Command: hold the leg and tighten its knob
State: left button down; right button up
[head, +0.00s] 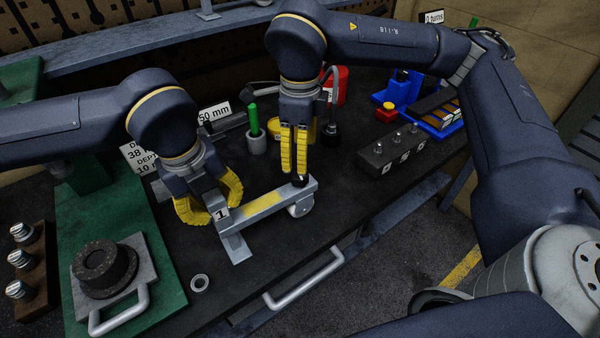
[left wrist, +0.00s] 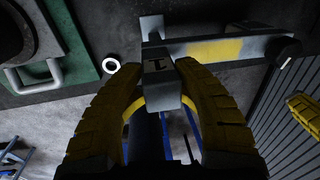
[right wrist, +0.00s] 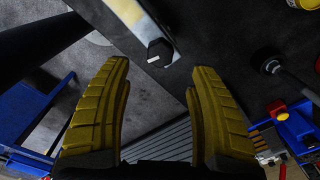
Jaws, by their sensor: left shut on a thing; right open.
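The leg (head: 262,206) is a grey metal bar with a yellow patch, lying along the dark bench near its front edge. My left gripper (head: 209,212) is shut on the block marked 1 at its left end; this block (left wrist: 160,85) sits between the yellow fingers in the left wrist view. The black knob (head: 300,181) is at the bar's right end. My right gripper (head: 294,173) points down at the knob, open and empty. In the right wrist view the knob (right wrist: 160,53) lies centred between and just past the fingertips; I cannot tell if they touch it.
A green board (head: 160,270) with a black round part (head: 105,265) and a handled plate is at left. A metal ring (head: 199,283) lies near the front. A green-handled tool (head: 254,118), a block with pegs (head: 393,152) and a red button (head: 386,113) stand behind and right. A sign (head: 433,17) reads 0 turns.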

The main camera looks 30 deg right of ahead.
aim_at(299, 178)
jog(key=shift+f, duration=3.55)
grip_shut()
